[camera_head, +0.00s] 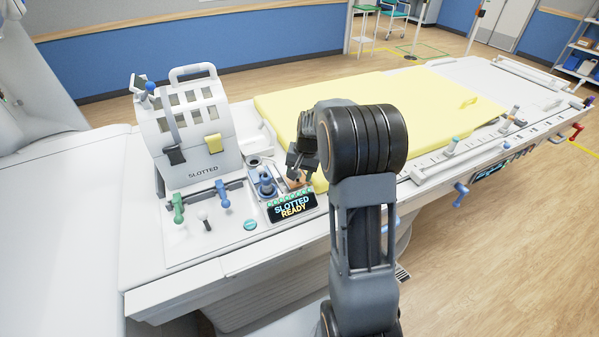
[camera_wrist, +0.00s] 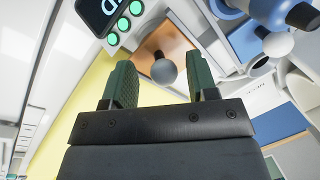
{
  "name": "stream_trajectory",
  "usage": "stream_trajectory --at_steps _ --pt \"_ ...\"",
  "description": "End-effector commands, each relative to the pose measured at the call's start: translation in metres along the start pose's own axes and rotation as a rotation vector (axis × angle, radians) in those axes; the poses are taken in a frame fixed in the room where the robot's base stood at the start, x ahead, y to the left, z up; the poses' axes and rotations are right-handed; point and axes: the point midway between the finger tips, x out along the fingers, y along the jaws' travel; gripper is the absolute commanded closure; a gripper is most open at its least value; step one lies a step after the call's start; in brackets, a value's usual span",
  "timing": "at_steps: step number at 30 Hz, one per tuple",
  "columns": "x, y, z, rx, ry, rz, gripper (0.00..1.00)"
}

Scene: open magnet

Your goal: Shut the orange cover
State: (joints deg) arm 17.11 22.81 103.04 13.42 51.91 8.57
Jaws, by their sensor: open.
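The orange cover (camera_wrist: 176,40) shows in the wrist view as a flat orange-brown panel beside a white frame. A grey ball knob (camera_wrist: 163,71) stands in front of it. In the head view only a small orange patch (camera_head: 293,183) shows, mostly hidden by my gripper. I cannot tell how far the cover stands open. My gripper (camera_wrist: 163,84) is open, its two green fingers apart, with the knob appearing between and just beyond the fingertips. I cannot tell whether they touch it. In the head view my gripper (camera_head: 298,165) is low over the console, right of the blue knob (camera_head: 266,184).
A display reading SLOTTED READY (camera_head: 292,206) sits in front of the orange patch. A white slotted rack (camera_head: 190,120) stands at left, with green (camera_head: 178,208) and blue (camera_head: 222,194) levers before it. A yellow pad (camera_head: 400,100) covers the bed behind.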

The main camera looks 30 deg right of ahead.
Motion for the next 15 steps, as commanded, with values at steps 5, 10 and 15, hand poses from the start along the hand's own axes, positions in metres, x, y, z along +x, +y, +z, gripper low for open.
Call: stream_trajectory --at_steps 5,10,15 --pt "0.0 -0.001 0.0 0.0 0.002 -0.001 0.46" --pt "-0.007 0.0 -0.001 0.001 0.004 -0.002 0.46" --pt "-0.033 0.001 -0.002 0.003 0.008 -0.002 0.46"
